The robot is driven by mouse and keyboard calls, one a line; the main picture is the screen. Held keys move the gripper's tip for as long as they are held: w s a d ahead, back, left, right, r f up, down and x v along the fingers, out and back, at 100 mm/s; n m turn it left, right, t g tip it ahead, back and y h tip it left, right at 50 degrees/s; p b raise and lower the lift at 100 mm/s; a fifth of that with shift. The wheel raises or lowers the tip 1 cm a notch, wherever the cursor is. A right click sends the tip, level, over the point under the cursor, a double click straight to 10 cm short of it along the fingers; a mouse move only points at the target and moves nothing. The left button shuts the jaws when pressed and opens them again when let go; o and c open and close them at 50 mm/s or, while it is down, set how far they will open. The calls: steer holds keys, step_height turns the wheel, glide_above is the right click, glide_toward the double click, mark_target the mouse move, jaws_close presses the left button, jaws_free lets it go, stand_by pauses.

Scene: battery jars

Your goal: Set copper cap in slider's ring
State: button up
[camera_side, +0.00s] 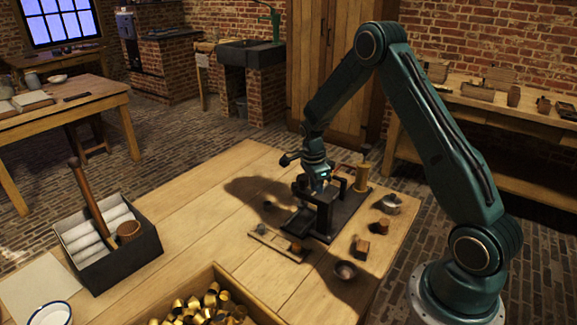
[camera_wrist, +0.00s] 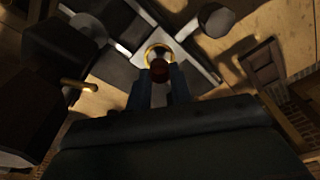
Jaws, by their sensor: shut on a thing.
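The copper cap (camera_wrist: 159,70) is a dark reddish round piece between my fingertips in the wrist view. My gripper (camera_wrist: 158,78) is shut on it. The slider's ring (camera_wrist: 158,53) is a bright brass-coloured ring just beyond the cap in that view; the cap overlaps its near edge. I cannot tell whether they touch. In the side view my gripper (camera_side: 322,186) is down at the black press (camera_side: 327,214) on its dark base. The cap and ring are too small or hidden to make out there.
A brass cylinder (camera_side: 362,178) stands at the back of the base. A metal pot (camera_side: 390,204), a wooden block (camera_side: 360,248) and a small bowl (camera_side: 345,271) lie nearby. A narrow wooden tray (camera_side: 272,241) is at front left. The table's left middle is clear.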

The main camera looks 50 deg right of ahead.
steer(key=shift+f, duration=1)
stand_by(0.5)
steer(key=o, duration=0.7)
steer(key=shift+c, duration=0.2)
steer(key=shift+r, duration=0.1)
step_height(320, 180, up, 11)
steer(key=a, duration=0.1)
steer(key=shift+w, duration=0.35)
stand_by(0.7)
steer(key=shift+a, duration=0.1)
stand_by(0.3)
